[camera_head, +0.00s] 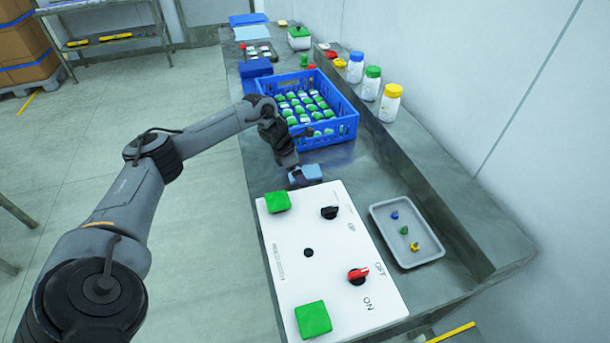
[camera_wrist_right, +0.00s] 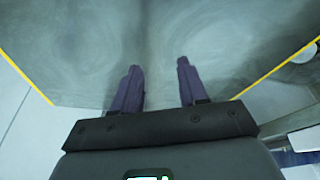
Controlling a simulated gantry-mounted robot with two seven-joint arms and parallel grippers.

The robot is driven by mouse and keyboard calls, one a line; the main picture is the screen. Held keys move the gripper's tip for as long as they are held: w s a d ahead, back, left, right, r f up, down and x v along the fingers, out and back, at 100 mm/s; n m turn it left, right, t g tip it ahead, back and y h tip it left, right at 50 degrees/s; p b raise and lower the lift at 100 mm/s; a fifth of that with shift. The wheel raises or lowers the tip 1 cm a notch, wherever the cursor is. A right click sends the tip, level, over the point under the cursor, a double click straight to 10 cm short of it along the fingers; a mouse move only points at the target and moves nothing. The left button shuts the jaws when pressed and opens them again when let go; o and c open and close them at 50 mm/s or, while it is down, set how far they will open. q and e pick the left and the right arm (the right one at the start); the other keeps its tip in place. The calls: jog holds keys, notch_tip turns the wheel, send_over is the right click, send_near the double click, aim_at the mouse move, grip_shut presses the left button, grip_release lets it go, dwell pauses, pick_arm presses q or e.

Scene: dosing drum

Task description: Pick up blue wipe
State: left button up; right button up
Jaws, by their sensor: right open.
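A small light-blue wipe (camera_head: 312,172) lies on the grey bench between the blue crate and the white control panel in the head view. My left gripper (camera_head: 296,176) points down at the wipe's left side and partly hides it. Its fingers are small and dark there, so I cannot tell whether they are open, shut or touching the wipe. My right gripper (camera_wrist_right: 157,66) shows in the right wrist view with its two fingers apart and nothing between them. It faces a plain grey surface with yellow edges.
A blue crate (camera_head: 349,116) of green-topped items stands just beyond the wipe. The white panel (camera_head: 309,252) has knobs and green pads. A grey tray (camera_head: 384,214) holds small coloured pieces. Several white bottles (camera_head: 390,103) line the wall ledge.

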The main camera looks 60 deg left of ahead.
pick_arm(q)
jog(key=c, duration=1.1)
jog(key=shift+r, duration=0.75)
jog(key=r, duration=0.1)
jog(key=d+r+p, duration=0.1)
jog(key=r, duration=0.1)
jog(key=shift+w+r, duration=0.1)
jog(key=shift+w, duration=0.05)
jog(key=w+d+r, duration=0.1)
jog(key=d+r, duration=0.1)
jog(key=d, duration=0.1)
jog(key=w+d+r+p, duration=0.1)
jog(key=d, duration=0.2)
jog(key=w+d+r, duration=0.1)
jog(key=d+r, duration=0.1)
jog(key=d, duration=0.1)
jog(key=shift+d+r, duration=0.1)
jog(key=shift+r, duration=0.25)
jog(key=shift+w+d+r, duration=0.2)
jog(key=shift+d+r, duration=0.05)
jog(key=shift+d, duration=0.2)
